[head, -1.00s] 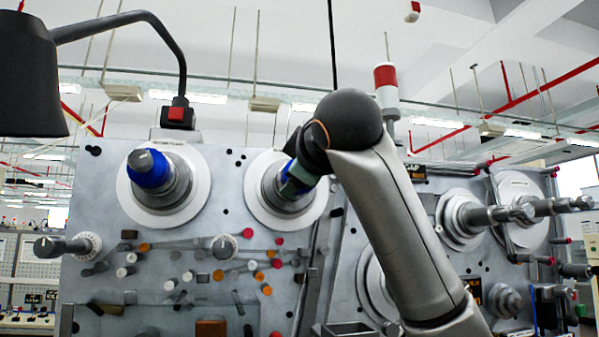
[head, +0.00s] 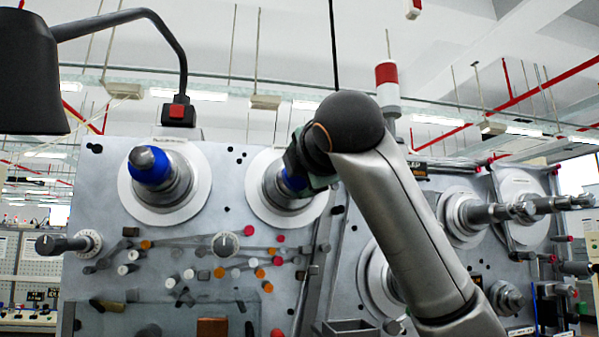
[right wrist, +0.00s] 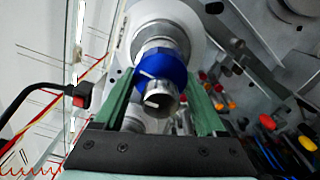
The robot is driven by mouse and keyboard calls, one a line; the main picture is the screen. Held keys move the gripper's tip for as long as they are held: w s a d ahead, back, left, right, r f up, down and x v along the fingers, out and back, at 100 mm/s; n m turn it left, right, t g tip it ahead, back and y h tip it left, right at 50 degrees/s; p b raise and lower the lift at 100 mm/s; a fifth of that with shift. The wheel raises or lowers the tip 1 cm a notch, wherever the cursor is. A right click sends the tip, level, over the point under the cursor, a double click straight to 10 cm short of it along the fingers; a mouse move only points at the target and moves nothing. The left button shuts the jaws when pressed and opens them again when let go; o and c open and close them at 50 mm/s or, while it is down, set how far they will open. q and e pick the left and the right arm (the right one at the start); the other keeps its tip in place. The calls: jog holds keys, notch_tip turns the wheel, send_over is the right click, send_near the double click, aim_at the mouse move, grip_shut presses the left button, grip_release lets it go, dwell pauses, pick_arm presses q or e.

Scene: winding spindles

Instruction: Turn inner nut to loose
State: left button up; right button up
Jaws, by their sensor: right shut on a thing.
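The blue nut (right wrist: 166,66) sits on a metal spindle (right wrist: 158,40) in front of a round white disc. My right gripper (right wrist: 166,72) is shut on this blue nut, with one green finger on each side of it. In the head view the right gripper (head: 301,180) is at the spindle on the second white disc, and only a bit of the blue nut (head: 292,181) shows behind it. A second spindle with a blue nut (head: 149,166) stands free on the left white disc. My left gripper is not in view.
The grey machine panel (head: 232,165) carries several small knobs and rollers below the spindles. A dial (head: 225,244) stands out between the discs. A black lamp (head: 30,75) hangs at upper left. More spindles (head: 490,215) stick out at right.

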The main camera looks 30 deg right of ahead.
jog(key=shift+n, duration=0.6)
jog(key=shift+f, duration=0.1)
jog(key=o, duration=1.3)
jog(key=shift+b+v, duration=1.95)
jog(key=shift+v, duration=4.35)
